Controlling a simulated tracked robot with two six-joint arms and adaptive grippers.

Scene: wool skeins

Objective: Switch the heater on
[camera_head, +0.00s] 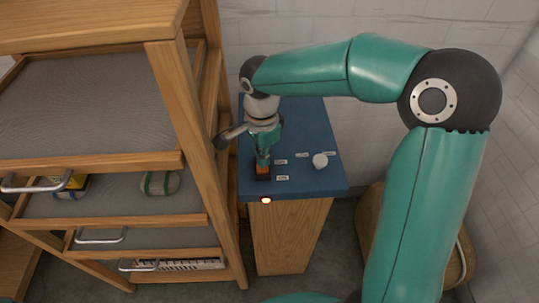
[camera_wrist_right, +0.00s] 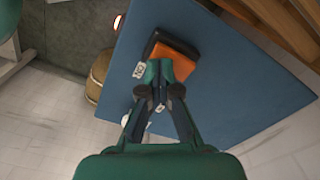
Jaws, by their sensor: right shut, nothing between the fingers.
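A switch (camera_head: 262,173) with an orange rocker in a dark housing sits near the front left of a blue panel top (camera_head: 308,185). In the right wrist view the orange rocker (camera_wrist_right: 174,56) shows just beyond my fingertips. My right gripper (camera_head: 264,160) points down, shut and empty, with its tips at the switch; I cannot tell if they touch it. The shut fingers also show in the right wrist view (camera_wrist_right: 160,80). A small lamp (camera_head: 266,200) on the panel's front edge glows orange-red. Small white labels (camera_head: 282,178) lie beside the switch. My left gripper is out of view.
A white round knob (camera_head: 320,160) stands right of the switch. A wooden rack (camera_head: 185,150) with grey shelves stands close on the left, holding a skein (camera_head: 160,183). A woven basket (camera_head: 370,225) is on the floor at right, partly behind my arm.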

